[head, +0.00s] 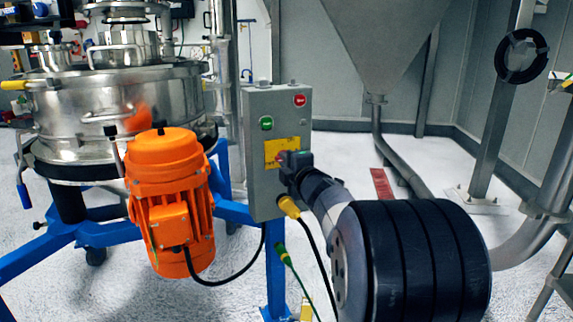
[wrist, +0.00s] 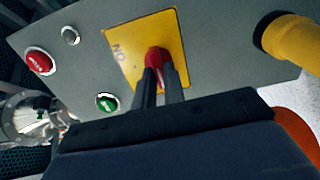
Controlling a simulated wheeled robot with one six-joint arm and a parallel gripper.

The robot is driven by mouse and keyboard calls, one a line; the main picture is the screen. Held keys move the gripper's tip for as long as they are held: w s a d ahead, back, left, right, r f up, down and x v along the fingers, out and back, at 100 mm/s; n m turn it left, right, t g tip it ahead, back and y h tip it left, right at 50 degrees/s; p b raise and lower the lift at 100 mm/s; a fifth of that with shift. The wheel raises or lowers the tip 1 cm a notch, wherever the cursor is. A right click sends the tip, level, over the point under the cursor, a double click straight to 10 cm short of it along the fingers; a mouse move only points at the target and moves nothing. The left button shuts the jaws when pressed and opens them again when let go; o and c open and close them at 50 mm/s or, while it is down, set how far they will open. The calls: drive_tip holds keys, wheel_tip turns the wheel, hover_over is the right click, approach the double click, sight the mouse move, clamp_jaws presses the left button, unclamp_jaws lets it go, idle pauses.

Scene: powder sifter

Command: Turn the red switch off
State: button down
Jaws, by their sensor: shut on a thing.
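The red switch (wrist: 154,58) sits on a yellow plate (wrist: 172,34) on the front of a grey control box (head: 257,188). In the wrist view my gripper (wrist: 158,78) is shut on the switch, with a dark finger on each side of its red handle. The letters "NO" show on the plate to the left of the switch. In the head view my gripper (head: 291,160) meets the yellow plate and covers most of the switch. The switch's exact angle is hard to tell.
The box also bears a red button (head: 299,101) and a green button (head: 266,123). A yellow connector (head: 289,207) and cable hang below my gripper. An orange motor (head: 170,200) and a steel sifter (head: 110,100) stand left. A steel hopper (head: 378,40) stands behind.

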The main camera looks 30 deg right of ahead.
idle(0.3)
drive_tip(key=c, duration=1.5)
unclamp_jaws()
drive_tip(key=s, duration=0.3)
drive_tip(key=s+p, duration=0.1)
drive_tip(key=s, duration=0.3)
drive_tip(key=s+p, duration=0.1)
drive_tip(key=s, duration=0.3)
drive_tip(key=shift+a, duration=0.25)
drive_tip(key=shift+w, duration=0.1)
drive_tip(key=w, duration=0.3)
drive_tip(key=w+b, duration=0.1)
drive_tip(key=w, duration=0.6)
drive_tip(key=shift+w+d+b, duration=0.25)
drive_tip(key=shift+w+b, duration=0.1)
drive_tip(key=shift+w, duration=0.05)
